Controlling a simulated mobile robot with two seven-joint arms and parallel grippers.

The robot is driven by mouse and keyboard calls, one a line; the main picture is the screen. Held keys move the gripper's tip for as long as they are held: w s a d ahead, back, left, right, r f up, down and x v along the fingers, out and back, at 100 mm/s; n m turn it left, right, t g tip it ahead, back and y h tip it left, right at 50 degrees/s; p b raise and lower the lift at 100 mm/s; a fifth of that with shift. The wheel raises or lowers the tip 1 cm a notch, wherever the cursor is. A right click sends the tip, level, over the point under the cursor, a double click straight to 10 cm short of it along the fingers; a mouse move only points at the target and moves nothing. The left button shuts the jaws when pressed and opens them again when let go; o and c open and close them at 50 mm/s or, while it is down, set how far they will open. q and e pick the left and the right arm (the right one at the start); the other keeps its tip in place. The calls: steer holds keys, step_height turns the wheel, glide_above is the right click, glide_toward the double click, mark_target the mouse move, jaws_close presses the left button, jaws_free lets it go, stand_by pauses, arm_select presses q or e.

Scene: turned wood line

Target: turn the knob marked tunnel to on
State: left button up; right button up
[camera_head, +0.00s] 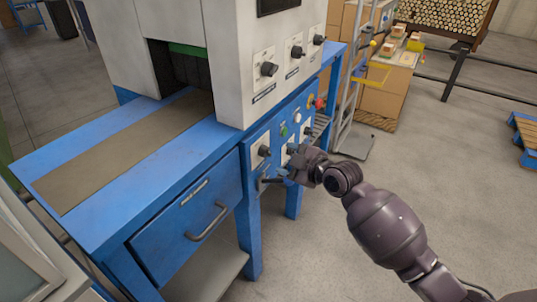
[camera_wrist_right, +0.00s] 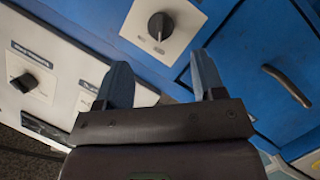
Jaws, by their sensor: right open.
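The machine's lower blue front panel carries black knobs on white plates: a left one (camera_head: 264,151), one partly behind my gripper, and a right one (camera_head: 307,130). The upper white panel carries three more black knobs, at left (camera_head: 269,69), middle (camera_head: 297,52) and right (camera_head: 318,40). Their labels are too small to read, so I cannot tell which is marked tunnel. My right gripper (camera_head: 277,178) is open and empty just in front of the lower panel. In the right wrist view its fingers (camera_wrist_right: 160,82) point toward a knob (camera_wrist_right: 160,26), apart from it. My left gripper is out of view.
A blue drawer with a handle (camera_head: 207,222) is left of the lower panel. A red button (camera_head: 320,103) and a green button (camera_head: 283,131) are on the lower panel. A conveyor belt (camera_head: 120,150) enters the machine.

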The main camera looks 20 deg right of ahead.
mark_target(270, 153)
steer(key=x, duration=0.2)
steer(key=b+x, duration=0.1)
steer(key=x, duration=0.3)
steer(key=shift+f, duration=0.35)
steer(key=shift+w+a+b, duration=0.3)
steer(key=shift+w+b, duration=0.1)
steer(key=shift+w, duration=0.4)
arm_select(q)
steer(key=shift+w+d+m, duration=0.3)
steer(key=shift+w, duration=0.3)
arm_select(e)
steer(key=shift+c, duration=0.4)
steer(key=c, duration=0.8)
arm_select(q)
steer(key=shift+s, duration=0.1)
arm_select(e)
steer(key=shift+c, duration=0.2)
